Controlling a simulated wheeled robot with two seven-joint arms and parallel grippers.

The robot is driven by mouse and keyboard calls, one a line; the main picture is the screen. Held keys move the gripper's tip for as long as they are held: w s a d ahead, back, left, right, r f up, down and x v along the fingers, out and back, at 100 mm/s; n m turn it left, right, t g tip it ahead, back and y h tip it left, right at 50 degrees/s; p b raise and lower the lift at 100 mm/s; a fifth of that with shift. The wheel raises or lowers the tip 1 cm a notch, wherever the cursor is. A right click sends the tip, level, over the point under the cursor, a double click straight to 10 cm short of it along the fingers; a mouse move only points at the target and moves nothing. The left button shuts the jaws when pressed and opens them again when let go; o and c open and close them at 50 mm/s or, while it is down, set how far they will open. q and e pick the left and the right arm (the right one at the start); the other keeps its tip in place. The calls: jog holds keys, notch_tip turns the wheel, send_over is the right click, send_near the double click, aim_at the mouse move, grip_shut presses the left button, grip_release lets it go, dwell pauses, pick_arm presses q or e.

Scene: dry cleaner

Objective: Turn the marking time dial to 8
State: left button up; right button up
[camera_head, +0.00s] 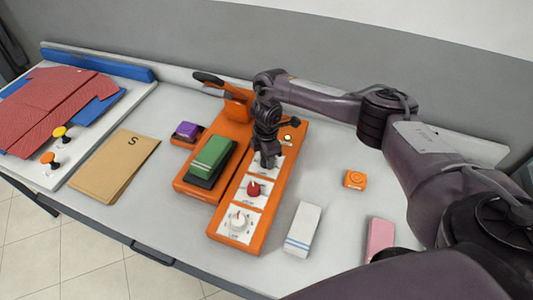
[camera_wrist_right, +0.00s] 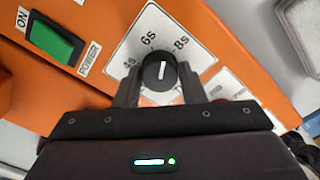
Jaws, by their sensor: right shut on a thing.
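The marking time dial (camera_wrist_right: 158,72) is a round black knob with a white pointer line, on a white plate marked 4s, 6s and 8s. The pointer line stands nearly upright in the right wrist view, between the 6s (camera_wrist_right: 148,38) and 8s (camera_wrist_right: 181,43) marks. My right gripper (camera_wrist_right: 160,80) has one finger on each side of the knob and is shut on it. In the head view, my right gripper (camera_head: 267,160) reaches down to the top plate of the orange machine (camera_head: 228,250) and hides the dial. My left gripper is not in view.
A red knob (camera_head: 254,188) and a white knob (camera_head: 239,221) lie along the same strip. A green block (camera_head: 211,156) sits left of it. A white box (camera_head: 302,230), orange box (camera_head: 355,180) and pink box (camera_head: 380,236) stand to the right. A green power switch (camera_wrist_right: 55,38) is near the dial.

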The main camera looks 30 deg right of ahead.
jog(key=m+p, duration=0.3)
jog(key=m, duration=0.2)
jog(key=shift+r+m, duration=0.1)
jog(key=shift+m, duration=0.2)
jog(key=shift+w, duration=0.1)
dwell(0.3)
jog(key=o, duration=1)
notch_tip(320, 180, up, 5)
jog(key=shift+r+b, duration=0.2)
jog(key=shift+b, duration=0.3)
jog(key=shift+r+p, duration=0.65)
jog(key=shift+r, duration=0.55)
